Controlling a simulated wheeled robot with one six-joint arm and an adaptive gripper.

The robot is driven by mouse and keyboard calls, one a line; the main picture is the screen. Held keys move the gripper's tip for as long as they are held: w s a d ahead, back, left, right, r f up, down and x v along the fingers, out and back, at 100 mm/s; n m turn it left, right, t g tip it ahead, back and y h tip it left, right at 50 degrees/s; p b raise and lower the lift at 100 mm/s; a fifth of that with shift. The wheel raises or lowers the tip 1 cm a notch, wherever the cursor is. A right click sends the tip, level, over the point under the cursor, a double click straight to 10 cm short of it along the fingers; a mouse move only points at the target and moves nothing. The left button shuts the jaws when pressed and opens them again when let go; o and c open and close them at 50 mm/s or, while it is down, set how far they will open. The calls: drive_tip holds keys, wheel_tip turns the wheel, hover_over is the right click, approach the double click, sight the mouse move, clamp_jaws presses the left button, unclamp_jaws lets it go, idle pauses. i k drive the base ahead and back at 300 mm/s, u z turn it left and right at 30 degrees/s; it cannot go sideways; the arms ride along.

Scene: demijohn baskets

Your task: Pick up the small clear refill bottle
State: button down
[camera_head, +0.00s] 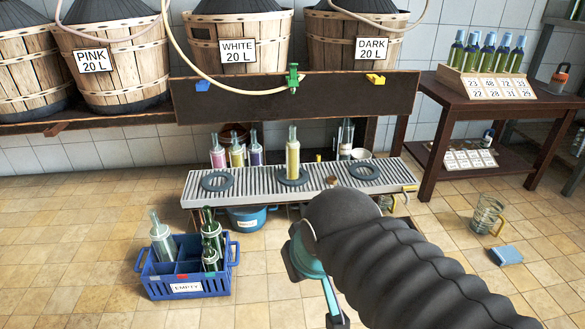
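A pale, clear-looking bottle (162,240) stands in the left part of the blue crate (188,287) labelled EMPTY, on the floor. Another clear bottle (346,138) stands behind the slatted bench, at the right. I cannot tell for sure which is the small refill bottle. A bottle of yellow liquid (293,158) stands upright on the middle ring of the bench. My gripper (318,290), with teal parts, is low in front of the bench, right of the crate and apart from it. My dark arm hides part of it, and its fingertip gap is unclear.
The slatted bench (255,183) has dark rings, with a green tap (293,76) above. Dark green bottles (211,240) share the crate. Pink, yellow and purple bottles (237,152) stand behind the bench. A glass jug (487,214) and blue block (505,255) are on the floor at right.

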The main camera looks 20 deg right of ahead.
sight(291, 145)
drive_tip(key=z, duration=0.5)
drive_tip(key=i, duration=1)
drive_tip(key=u, duration=0.5)
